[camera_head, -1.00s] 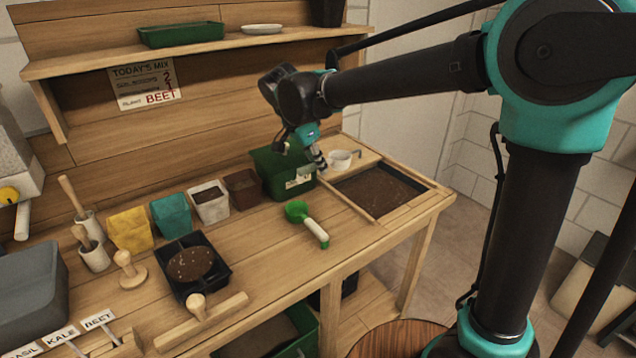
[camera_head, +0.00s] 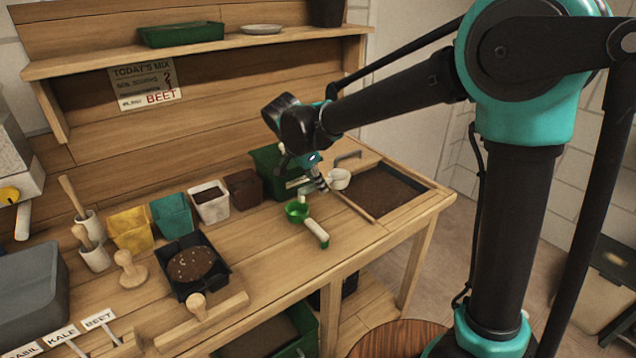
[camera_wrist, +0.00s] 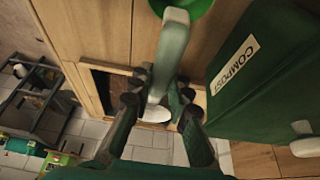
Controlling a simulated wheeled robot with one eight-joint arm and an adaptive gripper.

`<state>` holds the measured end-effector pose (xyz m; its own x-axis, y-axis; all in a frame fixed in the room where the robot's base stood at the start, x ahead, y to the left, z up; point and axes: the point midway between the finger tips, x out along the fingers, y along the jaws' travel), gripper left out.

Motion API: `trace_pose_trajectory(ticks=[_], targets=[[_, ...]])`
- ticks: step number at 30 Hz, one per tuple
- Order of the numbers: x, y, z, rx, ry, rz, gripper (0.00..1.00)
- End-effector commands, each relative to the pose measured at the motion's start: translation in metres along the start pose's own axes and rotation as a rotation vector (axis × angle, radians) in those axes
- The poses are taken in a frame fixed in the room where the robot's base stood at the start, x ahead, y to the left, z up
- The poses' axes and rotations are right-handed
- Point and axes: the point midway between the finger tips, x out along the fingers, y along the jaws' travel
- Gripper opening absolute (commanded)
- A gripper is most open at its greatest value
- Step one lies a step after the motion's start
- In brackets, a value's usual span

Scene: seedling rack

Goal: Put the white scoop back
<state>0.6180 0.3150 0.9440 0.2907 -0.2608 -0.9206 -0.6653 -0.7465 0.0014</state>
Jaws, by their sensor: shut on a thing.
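The white scoop (camera_head: 340,179) is held out to the right of my gripper (camera_head: 318,184), in front of the far right part of the bench. In the wrist view, the fingers of my gripper (camera_wrist: 160,108) are shut on its pale handle (camera_wrist: 172,55), and the white bowl shows beyond them (camera_wrist: 155,114). The scoop seems to be above the bench, but its exact height is unclear. A grey hook-like bracket (camera_head: 348,156) stands on the bench behind the scoop.
The green scoop (camera_head: 297,212) with a pale handle lies just in front of my gripper. The green compost bin (camera_head: 270,163) is close behind and left. A sunken soil bed (camera_head: 385,190) lies to the right. Pots line the bench on the left.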

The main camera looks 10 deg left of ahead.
Motion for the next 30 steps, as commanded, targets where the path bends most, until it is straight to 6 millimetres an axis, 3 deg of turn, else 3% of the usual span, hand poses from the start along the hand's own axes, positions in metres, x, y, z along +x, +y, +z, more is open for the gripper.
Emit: trace_pose_trajectory(ticks=[11, 12, 16, 26, 30], targets=[[0.007, 0.0, 0.003, 0.0, 0.0, 0.0, 0.0], [0.007, 0.0, 0.003, 0.0, 0.0, 0.0, 0.22], [0.007, 0.0, 0.003, 0.0, 0.0, 0.0, 0.38], [0.005, 0.0, 0.002, 0.0, 0.0, 0.0, 0.38], [-0.007, 0.0, -0.003, 0.0, 0.0, 0.0, 0.38]])
